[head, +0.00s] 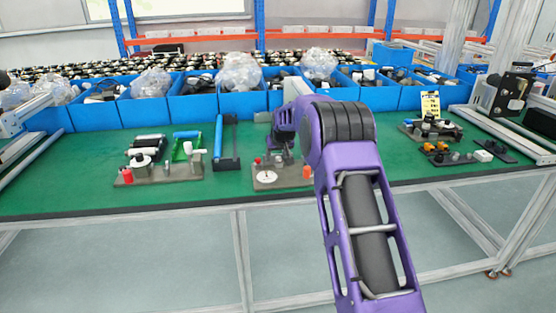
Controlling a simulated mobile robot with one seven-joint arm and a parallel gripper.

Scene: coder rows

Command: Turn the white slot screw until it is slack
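A grey fixture board (294,180) lies near the front edge of the green table, with a white round disc (267,177) at its front left. The disc may be the white slot screw, but its slot is too small to make out. My gripper (278,157) is at the end of my purple arm, just above and behind this board. Its fingers are small and dark against the parts there, so I cannot tell whether they are open or touch anything. A second grey board (165,177) to the left carries another white round part (140,161) and a red knob (127,176).
Blue bins (150,112) with bagged parts line the back of the green table (75,183). A blue-handled dark stand (228,163) stands between the boards. Orange and black parts (434,148) lie at right. The front left tabletop is clear.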

